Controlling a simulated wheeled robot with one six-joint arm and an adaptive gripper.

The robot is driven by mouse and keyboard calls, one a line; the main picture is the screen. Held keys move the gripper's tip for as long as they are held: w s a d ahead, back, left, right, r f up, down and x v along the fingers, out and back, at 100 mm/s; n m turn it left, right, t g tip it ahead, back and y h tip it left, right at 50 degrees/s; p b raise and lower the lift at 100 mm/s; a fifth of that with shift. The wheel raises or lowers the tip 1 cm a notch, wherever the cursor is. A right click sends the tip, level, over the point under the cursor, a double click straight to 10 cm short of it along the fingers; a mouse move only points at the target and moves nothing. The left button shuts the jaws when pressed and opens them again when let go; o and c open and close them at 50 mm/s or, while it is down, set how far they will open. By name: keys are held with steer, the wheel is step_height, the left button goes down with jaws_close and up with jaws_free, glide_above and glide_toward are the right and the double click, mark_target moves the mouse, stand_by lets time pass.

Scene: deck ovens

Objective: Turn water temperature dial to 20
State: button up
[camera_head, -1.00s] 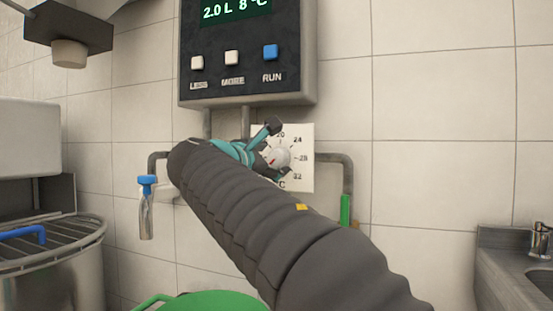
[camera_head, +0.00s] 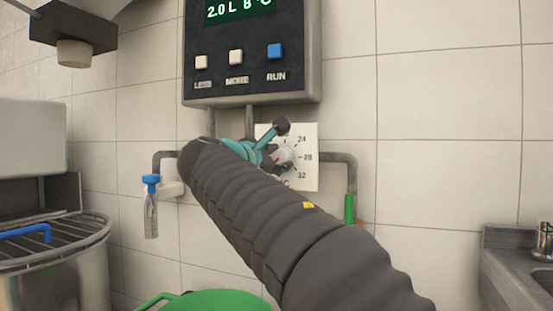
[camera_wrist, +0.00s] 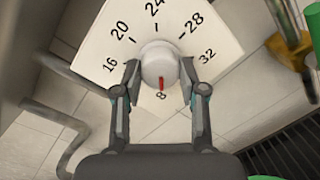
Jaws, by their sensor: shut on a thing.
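The water temperature dial (camera_wrist: 160,62) is a round white knob with a red pointer, on a white scale plate (camera_head: 306,180) marked 16, 20, 24, 28 and 32. In the wrist view the red pointer faces down the picture, towards an 8 and away from the 20 mark. My gripper (camera_wrist: 160,84) has one finger on each side of the knob and is shut on it. In the head view my gripper (camera_head: 281,147) and arm hide the plate's left part. The control box display (camera_head: 238,9) reads 2.0 L 8 °C.
The control box (camera_head: 252,90) with three buttons hangs just above the plate. A blue-handled tap (camera_head: 151,190) is left, and a pipe with a green handle (camera_head: 350,208) is right. A green tub (camera_head: 215,300) stands below. A sink (camera_head: 510,250) is at far right.

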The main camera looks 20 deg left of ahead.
steer(key=m, duration=0.6)
steer(key=shift+y, duration=0.3)
steer(key=m+b, duration=0.1)
steer(key=m, duration=0.2)
steer(key=m+b, duration=0.1)
steer(key=m, duration=0.2)
steer(key=shift+d+g+y, duration=0.1)
steer(key=shift+g+y, duration=0.3)
steer(key=m+b, duration=0.1)
steer(key=m, duration=0.2)
steer(key=shift+m+y, duration=0.3)
steer(key=m+b, duration=0.2)
steer(key=m, duration=0.1)
steer(key=shift+d+y, duration=0.1)
steer(key=shift+y, duration=0.2)
steer(key=m+b, duration=0.2)
steer(key=m, duration=0.3)
steer(key=shift+m+y, duration=0.3)
